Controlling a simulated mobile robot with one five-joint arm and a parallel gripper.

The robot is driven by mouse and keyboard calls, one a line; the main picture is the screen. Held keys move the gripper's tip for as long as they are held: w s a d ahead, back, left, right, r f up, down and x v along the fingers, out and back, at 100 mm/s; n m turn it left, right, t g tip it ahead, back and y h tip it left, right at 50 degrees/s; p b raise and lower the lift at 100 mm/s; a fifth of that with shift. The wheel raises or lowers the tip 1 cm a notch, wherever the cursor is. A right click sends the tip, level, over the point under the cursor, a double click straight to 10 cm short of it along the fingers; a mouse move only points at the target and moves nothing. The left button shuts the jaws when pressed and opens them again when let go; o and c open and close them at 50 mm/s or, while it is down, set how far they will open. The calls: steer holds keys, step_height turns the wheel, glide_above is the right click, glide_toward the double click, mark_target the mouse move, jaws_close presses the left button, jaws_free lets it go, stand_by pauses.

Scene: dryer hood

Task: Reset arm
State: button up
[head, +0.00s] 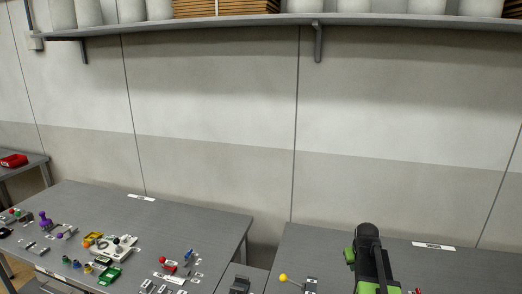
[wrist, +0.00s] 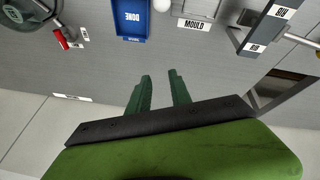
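My gripper (wrist: 160,98) shows in the wrist view as two dark green fingers. The fingers stand apart with nothing between them, so it is open and empty. They are over bare grey surface, clear of the objects at the picture's top. In the head view my green and black arm (head: 368,262) rises at the lower right in front of the right grey table (head: 460,268). The gripper's fingers cannot be made out in that view.
The wrist view shows a blue DONE tray (wrist: 130,22), a MOULD label (wrist: 194,24) and a grey block (wrist: 262,32) with labels. In the head view, several small coloured parts lie on the left table (head: 195,222). A shelf (head: 250,22) runs along the wall above.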

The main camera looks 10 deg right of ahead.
steer(key=shift+n+g+y, duration=0.4)
steer(key=shift+n+y, duration=0.3)
steer(key=shift+n, duration=0.2)
steer(key=a, duration=0.5)
steer(key=s+a+f, duration=0.1)
steer(key=a, duration=0.4)
steer(key=a+f+b, duration=0.1)
steer(key=a, duration=0.5)
steer(key=shift+s+a+f, duration=0.1)
steer(key=shift+s, duration=0.1)
steer(key=s+a+f+m+g+y, duration=0.1)
steer(key=s+a+g, duration=0.2)
steer(key=s+a, duration=0.8)
steer(key=shift+s+a+f, duration=0.2)
steer(key=shift+s+f, duration=0.1)
steer(key=shift+f, duration=0.05)
